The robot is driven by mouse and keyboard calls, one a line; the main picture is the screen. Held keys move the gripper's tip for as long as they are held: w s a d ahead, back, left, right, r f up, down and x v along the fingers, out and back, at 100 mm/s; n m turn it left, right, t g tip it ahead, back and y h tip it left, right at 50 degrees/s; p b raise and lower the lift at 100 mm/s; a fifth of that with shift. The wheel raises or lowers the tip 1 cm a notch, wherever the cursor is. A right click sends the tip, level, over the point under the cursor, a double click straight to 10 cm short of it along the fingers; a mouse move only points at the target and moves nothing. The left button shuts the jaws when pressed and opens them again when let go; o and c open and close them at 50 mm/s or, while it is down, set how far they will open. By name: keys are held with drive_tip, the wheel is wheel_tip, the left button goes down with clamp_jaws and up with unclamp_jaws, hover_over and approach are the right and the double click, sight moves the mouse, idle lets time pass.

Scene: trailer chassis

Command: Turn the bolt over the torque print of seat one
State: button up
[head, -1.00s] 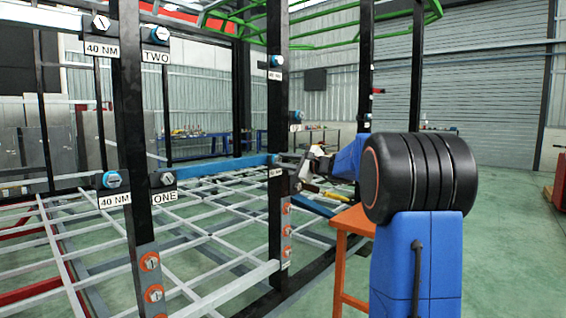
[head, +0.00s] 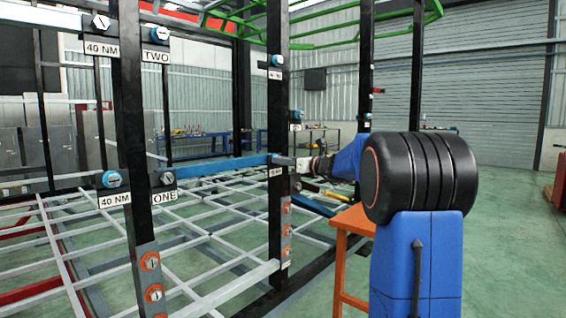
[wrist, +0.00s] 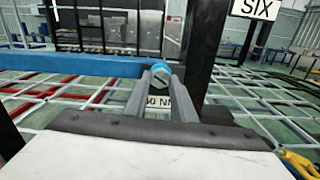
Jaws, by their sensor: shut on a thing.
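In the head view, seat one on the near left post has a blue bolt (head: 112,179) above its 40 NM print (head: 114,199). Another bolt (head: 167,179) sits above the ONE plate (head: 164,196). In the wrist view my gripper (wrist: 161,82) is shut on a blue-collared bolt (wrist: 160,70) with a grey head. A partly hidden 40 NM print (wrist: 160,101) lies just under the jaws. A SIX plate (wrist: 254,8) shows at the upper right.
The dark middle post (head: 281,110) stands by my gripper, with a blue beam (head: 210,167) running left from it. Orange-ringed bolts (head: 286,230) line its lower part. An orange stand (head: 352,223) is near my arm. A grey grid frame spreads below.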

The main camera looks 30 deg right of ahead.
drive_tip(key=m, duration=0.4)
drive_tip(key=shift+m, duration=0.4)
idle(0.4)
drive_tip(key=o, duration=1.1)
drive_tip(key=shift+c, duration=0.2)
drive_tip(key=shift+s, duration=0.1)
drive_tip(key=v, duration=1.7)
drive_tip(key=shift+s, duration=0.15)
drive_tip(key=shift+d, duration=0.1)
